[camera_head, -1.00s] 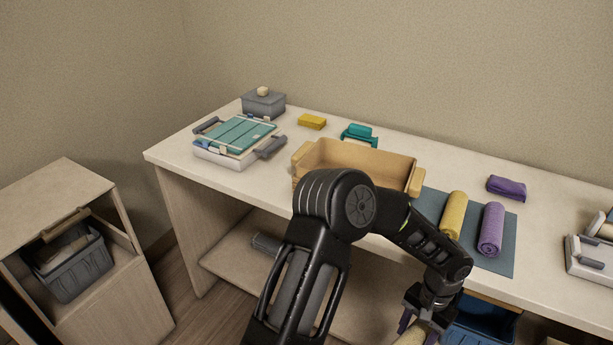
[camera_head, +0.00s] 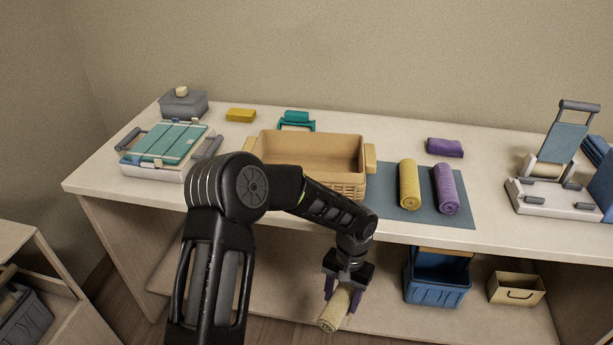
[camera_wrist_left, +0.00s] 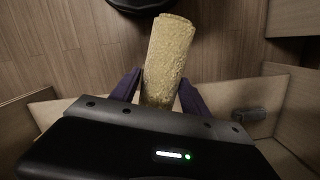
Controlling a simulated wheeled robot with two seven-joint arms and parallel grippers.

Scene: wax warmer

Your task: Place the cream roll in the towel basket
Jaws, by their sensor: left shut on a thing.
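The cream roll (camera_head: 336,309) is held tilted between the purple-tipped fingers of my left gripper (camera_head: 343,291), in front of the table's lower shelf and below the table top. In the left wrist view the cream roll (camera_wrist_left: 168,58) sticks out between both fingers of the left gripper (camera_wrist_left: 158,88). The towel basket seems to be the tan basket (camera_head: 262,150) on the table top, up and left of the gripper. Its floor is partly hidden and I see nothing in it. My right gripper is not in view.
A yellow roll (camera_head: 409,185) and a purple roll (camera_head: 446,188) lie on a blue-grey mat (camera_head: 387,207) right of the basket. A blue bin (camera_head: 437,279) and a small tan box (camera_head: 516,289) stand on the lower shelf. The table's front edge (camera_head: 420,234) lies above the gripper.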

